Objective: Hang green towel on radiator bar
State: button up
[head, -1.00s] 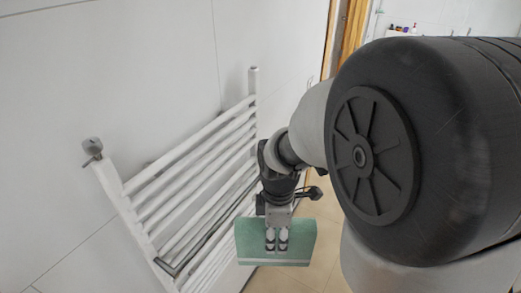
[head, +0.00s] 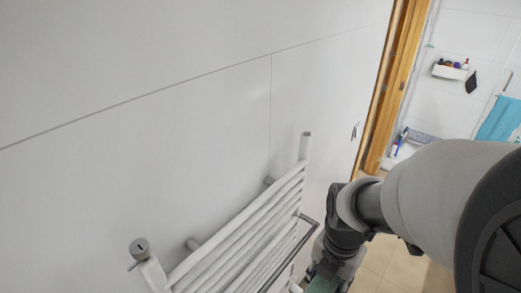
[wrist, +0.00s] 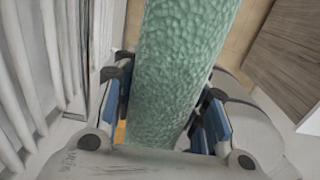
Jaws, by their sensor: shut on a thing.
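The green towel (wrist: 180,65) is pale green and textured. It fills the middle of the wrist view between the two fingers of my gripper (wrist: 166,108), which is shut on it. In the head view only a small green piece of the towel (head: 322,286) shows at the bottom edge; the rest is cut off. The white ladder radiator (head: 240,235) is on the wall, left of my gripper. A dark grey metal bar (head: 301,246) stands out from the radiator's front, close to the left of my gripper. In the wrist view the radiator (wrist: 28,85) is at left; the towel looks apart from it.
A white tiled wall (head: 150,60) is behind the radiator. A wooden door frame (head: 392,85) stands at right, with a shelf of bottles (head: 450,71) and a blue towel (head: 500,120) beyond. Beige floor (head: 405,270) shows below my arm.

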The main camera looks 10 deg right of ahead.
jog(key=shift+w, duration=0.15)
jog(key=shift+w+a, duration=0.3)
jog(key=shift+w, duration=0.2)
jog(key=w+a, duration=0.7)
jog(key=w, duration=0.3)
notch_tip(320, 180, down, 18)
jog(key=b, duration=1.3)
jog(key=shift+w+a+f+b, duration=0.2)
jog(key=shift+a+b, duration=0.1)
jog(key=shift+b, duration=0.1)
jog(key=o, duration=1.2)
jog(key=shift+o, duration=0.2)
